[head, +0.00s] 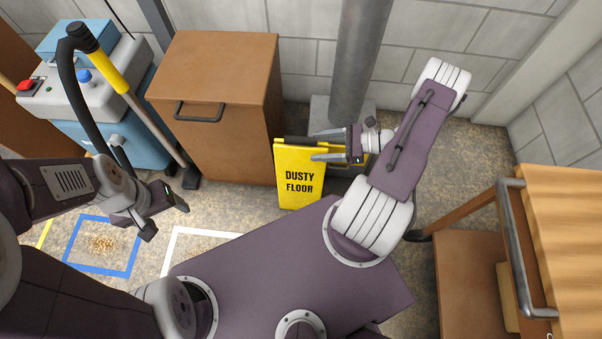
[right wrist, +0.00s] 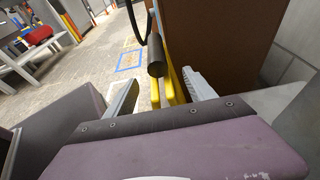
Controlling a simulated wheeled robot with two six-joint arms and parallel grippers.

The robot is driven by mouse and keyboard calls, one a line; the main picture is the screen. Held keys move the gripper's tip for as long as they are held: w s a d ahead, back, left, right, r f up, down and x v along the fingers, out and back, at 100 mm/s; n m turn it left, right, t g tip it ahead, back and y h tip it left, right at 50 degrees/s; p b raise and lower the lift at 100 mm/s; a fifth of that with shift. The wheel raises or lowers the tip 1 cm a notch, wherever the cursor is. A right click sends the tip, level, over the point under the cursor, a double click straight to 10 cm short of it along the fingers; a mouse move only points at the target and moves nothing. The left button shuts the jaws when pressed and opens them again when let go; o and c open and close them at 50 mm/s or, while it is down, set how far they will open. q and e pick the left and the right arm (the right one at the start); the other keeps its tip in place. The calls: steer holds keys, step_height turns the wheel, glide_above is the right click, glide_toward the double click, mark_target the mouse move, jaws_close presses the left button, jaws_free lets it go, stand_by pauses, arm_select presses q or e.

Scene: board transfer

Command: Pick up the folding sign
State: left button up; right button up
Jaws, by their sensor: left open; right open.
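The yellow folding sign (head: 299,182), marked "DUSTY FLOOR", stands upright on the floor in front of the wall, right of the wooden cabinet. A dark handle bar (head: 298,140) runs along its top. My right gripper (head: 317,147) is open at the sign's upper right side, its fingers pointing left along the top. In the right wrist view, the dark bar (right wrist: 157,62) and the sign's yellow panels (right wrist: 173,88) show between the open fingers (right wrist: 160,98). I cannot tell whether the fingers touch it. My left gripper (head: 169,222) is open and empty, well left of the sign.
A wooden cabinet (head: 215,75) stands close left of the sign. A grey pole (head: 357,60) rises behind it. A blue and grey cleaning machine (head: 95,90) with a hose is at the far left. A wooden cart (head: 565,240) is at the right. Blue (head: 101,218) and white outlines mark the floor.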

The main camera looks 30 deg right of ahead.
mark_target(306, 147)
steer(key=b+x, duration=0.1)
steer(key=x, duration=0.2)
steer(key=b+x, duration=0.1)
steer(key=shift+w+a+f+b, duration=0.15)
steer(key=shift+a+f+b, duration=0.05)
steer(key=shift+f+b, duration=0.15)
steer(key=shift+w+a, duration=0.15)
steer(key=shift+a, duration=0.05)
steer(key=shift+r, duration=0.1)
jaws_close()
